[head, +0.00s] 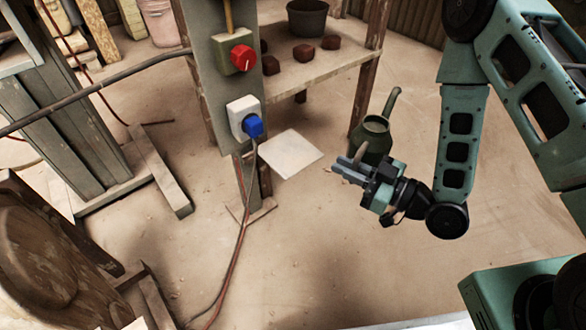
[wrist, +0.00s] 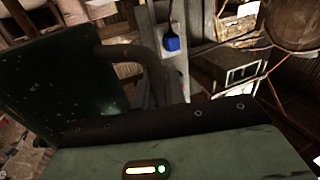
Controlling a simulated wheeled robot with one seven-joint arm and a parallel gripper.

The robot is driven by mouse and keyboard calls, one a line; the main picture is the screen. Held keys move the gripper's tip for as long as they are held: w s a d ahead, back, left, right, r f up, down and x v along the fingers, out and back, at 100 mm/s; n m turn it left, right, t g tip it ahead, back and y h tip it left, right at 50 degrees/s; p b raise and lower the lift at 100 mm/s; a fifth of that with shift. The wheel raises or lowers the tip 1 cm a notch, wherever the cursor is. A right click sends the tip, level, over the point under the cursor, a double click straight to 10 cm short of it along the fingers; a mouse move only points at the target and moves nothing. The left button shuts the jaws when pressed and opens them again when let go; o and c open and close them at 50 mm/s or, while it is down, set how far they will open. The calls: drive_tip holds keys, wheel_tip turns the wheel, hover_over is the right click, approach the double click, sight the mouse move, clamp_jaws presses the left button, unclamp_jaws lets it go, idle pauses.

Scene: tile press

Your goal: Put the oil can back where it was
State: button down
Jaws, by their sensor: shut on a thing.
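The oil can (head: 376,133) is dark green with a round body and a long spout that rises to the upper right. My gripper (head: 352,170) is shut on the can, at what looks like its curved handle, on the near side. The can is held upright or nearly so, and appears to be off the floor. In the wrist view the dark green can (wrist: 55,85) fills the left side, with its curved handle (wrist: 128,52) reaching towards the gripper. The fingertips' exact contact with the can is hidden.
A wooden shelf (head: 340,67) with a dark pot (head: 307,18) and several brown blocks stands behind the can. A grey post (head: 222,90) carries a red knob (head: 242,56) and a blue plug (head: 253,126). A pale square plate (head: 292,153) is beside the post. Floor in front is clear.

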drive_tip(key=w+a+f+b, duration=0.1)
drive_tip(key=w+a+b, duration=0.2)
drive_tip(key=a, duration=0.5)
drive_tip(key=w+a+f+n+g+y+b, duration=0.1)
drive_tip(key=w+a+b, duration=0.3)
drive_tip(key=a+b, duration=0.2)
drive_tip(key=shift+w+a+b, duration=0.3)
drive_tip(key=shift+a, duration=0.65)
drive_tip(key=c, duration=1.5)
unclamp_jaws()
drive_tip(key=shift+o, duration=0.2)
